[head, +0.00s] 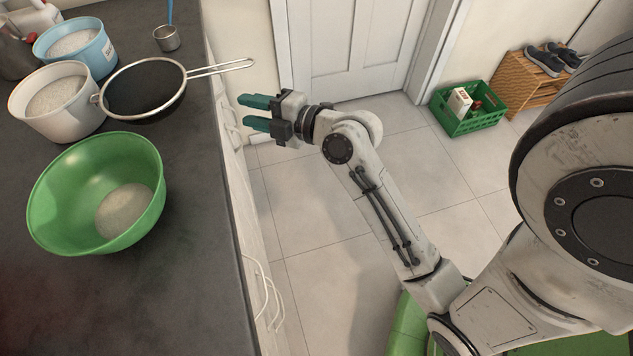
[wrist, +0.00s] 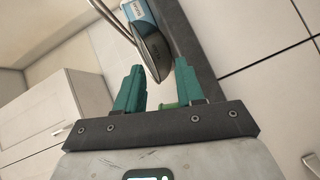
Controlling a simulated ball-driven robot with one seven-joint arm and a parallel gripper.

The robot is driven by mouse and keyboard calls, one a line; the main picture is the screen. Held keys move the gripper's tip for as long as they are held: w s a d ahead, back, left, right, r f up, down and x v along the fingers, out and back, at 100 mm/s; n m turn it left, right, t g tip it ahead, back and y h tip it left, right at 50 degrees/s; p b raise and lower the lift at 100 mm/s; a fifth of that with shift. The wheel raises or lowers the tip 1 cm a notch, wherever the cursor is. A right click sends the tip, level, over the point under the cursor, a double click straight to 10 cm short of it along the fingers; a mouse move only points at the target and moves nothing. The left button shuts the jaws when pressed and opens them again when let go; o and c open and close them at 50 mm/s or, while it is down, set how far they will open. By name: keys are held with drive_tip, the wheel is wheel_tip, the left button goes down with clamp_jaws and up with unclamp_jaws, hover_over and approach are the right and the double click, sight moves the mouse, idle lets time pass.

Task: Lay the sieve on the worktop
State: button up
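The sieve (head: 146,92) has a dark round mesh, a metal rim and a wire handle (head: 222,68) reaching right past the counter edge. It is at the worktop's (head: 190,250) back part, its left side against or over the rim of a white pot (head: 58,120); I cannot tell whether it lies flat. My gripper (head: 243,112) is open and empty, beyond the counter edge, right of the sieve and below its handle in the picture. In the wrist view, the sieve (wrist: 153,52) shows beyond the open fingers (wrist: 155,72).
A green bowl (head: 60,200) with white grains stands in front of the sieve. A blue pot (head: 98,52) and a small metal cup (head: 166,38) stand behind. The worktop front is clear. A green crate (head: 465,122) and a shoe rack (head: 530,80) stand on the floor.

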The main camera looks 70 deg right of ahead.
drive_tip(key=s+a+f+m+g+y, duration=0.1)
drive_tip(key=s+a+f+m+g, duration=0.25)
drive_tip(key=f, duration=0.25)
drive_tip(key=s+a+f+m+g+y, duration=0.2)
drive_tip(key=a+f+g, duration=0.2)
drive_tip(key=a+f, duration=0.15)
drive_tip(key=s+a+f+m+g+h, duration=0.1)
drive_tip(key=s+f+m+g, duration=0.2)
drive_tip(key=s+m+g, duration=0.1)
drive_tip(key=s+a+f+m+g+h, duration=0.1)
drive_tip(key=s+f+m+g, duration=0.3)
drive_tip(key=s, duration=0.5)
drive_tip(key=shift+m, duration=0.85)
drive_tip(key=shift+f, duration=0.1)
